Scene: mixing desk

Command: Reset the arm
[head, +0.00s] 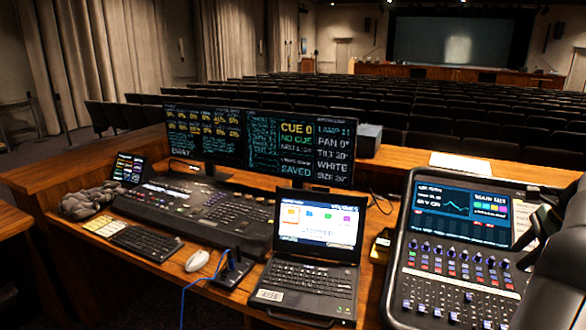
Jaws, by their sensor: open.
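My arm (556,268) shows as large dark links along the right edge in the head view, cutting across the right side of the mixing console. Dark, finger-like parts beyond it look like my gripper (537,218), above the console's upper right corner. It is open, and I see nothing held in it. Part of the gripper is hidden by the arm and the picture's edge.
A mixing console (455,285) stands at right, beside a laptop (312,262). A lighting desk (205,212), two monitors (300,145), a mouse (197,260) and dark gloves (90,201) crowd the wooden desk (375,250). Rows of seats lie beyond.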

